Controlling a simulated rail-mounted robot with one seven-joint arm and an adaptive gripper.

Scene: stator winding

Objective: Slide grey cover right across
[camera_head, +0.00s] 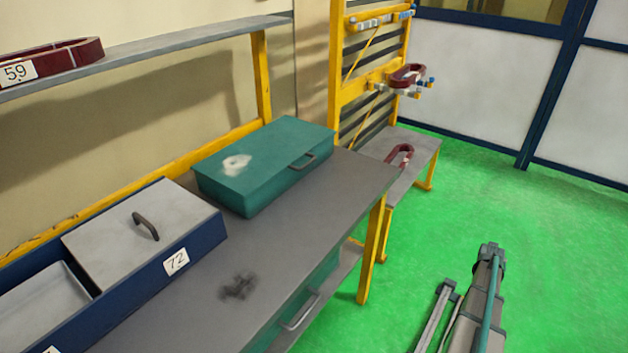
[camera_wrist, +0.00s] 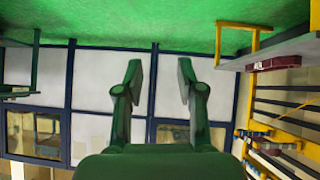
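The grey cover (camera_head: 142,231) is a flat panel with a dark arched handle (camera_head: 146,226) on top. It lies over the right part of a long blue box (camera_head: 190,262) labelled 72, on the workbench at the left of the head view. The left part of the box is uncovered and shows a light grey inside (camera_head: 45,296). My gripper (camera_wrist: 157,75) is open and empty in the wrist view, its two fingers apart. The wrist view shows neither the cover nor the box. In the head view part of my arm is at the lower right, away from the bench.
A teal case (camera_head: 265,160) stands on the workbench (camera_head: 330,205) just right of the blue box. A shelf (camera_head: 180,42) with a dark red coil (camera_head: 75,52) hangs above. A yellow rack (camera_head: 345,75) stands behind. The green floor (camera_head: 530,210) at right is mostly clear.

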